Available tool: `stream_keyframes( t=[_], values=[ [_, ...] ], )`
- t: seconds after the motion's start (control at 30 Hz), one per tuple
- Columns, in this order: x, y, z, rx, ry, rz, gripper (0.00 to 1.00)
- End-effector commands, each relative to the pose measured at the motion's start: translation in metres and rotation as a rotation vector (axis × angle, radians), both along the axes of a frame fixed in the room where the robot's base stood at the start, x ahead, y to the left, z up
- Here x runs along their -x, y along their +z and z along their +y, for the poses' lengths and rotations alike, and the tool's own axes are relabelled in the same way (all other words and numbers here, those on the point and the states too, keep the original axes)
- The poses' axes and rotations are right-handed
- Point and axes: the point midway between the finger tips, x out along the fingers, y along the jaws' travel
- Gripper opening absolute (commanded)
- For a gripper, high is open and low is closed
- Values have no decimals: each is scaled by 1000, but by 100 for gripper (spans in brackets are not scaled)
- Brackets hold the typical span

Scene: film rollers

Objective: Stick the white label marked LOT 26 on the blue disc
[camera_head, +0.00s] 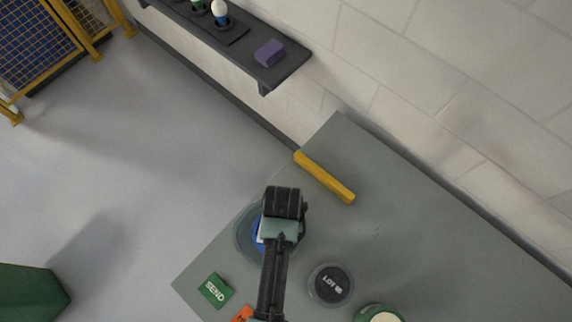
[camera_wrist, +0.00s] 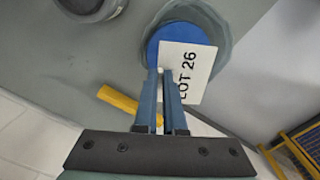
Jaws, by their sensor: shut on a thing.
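The white label marked LOT 26 (camera_wrist: 190,66) is in the wrist view, its edge between the fingertips of my gripper (camera_wrist: 165,76). My gripper is shut on it. The label overlaps the blue disc (camera_wrist: 168,36); I cannot tell whether it touches the disc. The disc lies inside a round grey dish (camera_wrist: 222,30). In the head view, my gripper (camera_head: 268,232) is above the dish (camera_head: 246,246) and hides most of the label. Only a sliver of the blue disc (camera_head: 256,236) shows there.
A yellow bar (camera_head: 325,177) lies behind the dish on the grey table (camera_head: 400,230). A dark LOT disc in a dish (camera_head: 331,285), a green SEND block (camera_head: 216,290), an orange piece (camera_head: 243,314) and a green round container (camera_head: 362,312) are nearby. A wall shelf (camera_head: 290,66) holds a purple block (camera_head: 269,52).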

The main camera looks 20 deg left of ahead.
Motion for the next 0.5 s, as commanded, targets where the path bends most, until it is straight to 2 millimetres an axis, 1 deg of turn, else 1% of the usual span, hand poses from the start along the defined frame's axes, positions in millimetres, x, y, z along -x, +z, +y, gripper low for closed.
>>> stream_keyframes(
  t=[0.03, 0.5],
  values=[
    [0, -7, 0, 0, 0, 0, 0],
    [0, -52, -1, 0, 1, 0, 0]
  ],
)
